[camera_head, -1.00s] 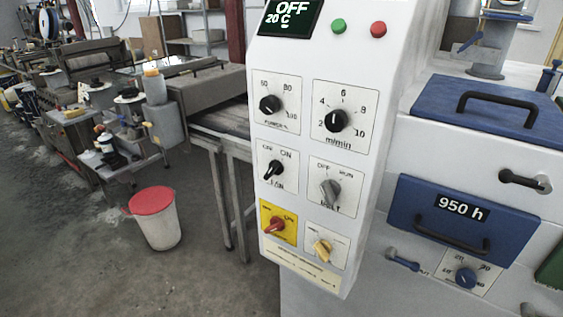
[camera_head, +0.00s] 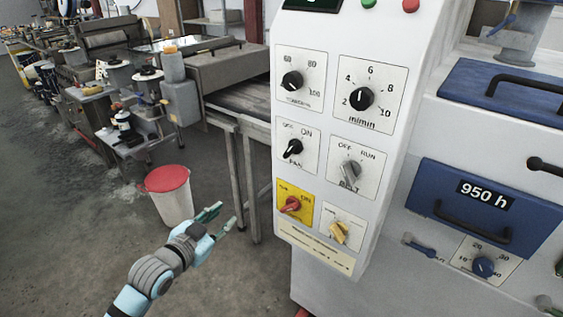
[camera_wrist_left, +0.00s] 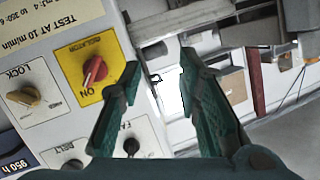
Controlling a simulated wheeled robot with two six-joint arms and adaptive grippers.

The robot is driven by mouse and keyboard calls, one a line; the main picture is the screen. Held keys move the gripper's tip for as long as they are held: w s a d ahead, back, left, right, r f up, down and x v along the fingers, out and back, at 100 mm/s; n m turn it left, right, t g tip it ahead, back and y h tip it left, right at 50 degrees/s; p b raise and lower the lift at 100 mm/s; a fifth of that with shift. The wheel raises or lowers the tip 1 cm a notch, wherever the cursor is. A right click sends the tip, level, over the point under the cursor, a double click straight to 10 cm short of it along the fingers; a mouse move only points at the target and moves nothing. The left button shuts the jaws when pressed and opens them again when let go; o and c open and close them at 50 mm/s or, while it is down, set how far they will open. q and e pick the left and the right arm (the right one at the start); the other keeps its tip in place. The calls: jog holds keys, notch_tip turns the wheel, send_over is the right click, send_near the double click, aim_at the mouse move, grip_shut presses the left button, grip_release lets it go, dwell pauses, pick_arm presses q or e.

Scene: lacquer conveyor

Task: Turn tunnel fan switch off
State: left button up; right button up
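The FAN switch (camera_head: 292,149) is a black knob on a white plate marked OFF and ON, on the white control panel. Its handle slants from lower left to upper right, towards ON. My right gripper is not in view.
Around the fan switch are the BELT knob (camera_head: 350,173), the red isolator knob (camera_head: 291,204) on yellow, the yellow LOCK knob (camera_head: 339,232) and two dials above. A white bucket with a red lid (camera_head: 167,179) stands on the floor behind my gripper. A metal stand (camera_head: 237,170) is beside the panel.

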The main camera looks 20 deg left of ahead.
pick_arm(q)
jog(key=s+d+r+m+t+h, duration=0.1)
jog(key=d+r, duration=0.1)
jog(key=r, duration=0.3)
jog(key=s+d+r+m+h, duration=0.1)
jog(key=d+r+h, duration=0.15)
jog(key=r, duration=0.25)
jog(key=m+t+h, duration=0.1)
jog(key=m, duration=0.2)
send_near(288, 153)
jog(key=shift+h, duration=0.25)
jog(key=x, duration=0.9)
jog(key=shift+a+b, duration=0.2)
jog(key=shift+b, duration=0.15)
grip_shut()
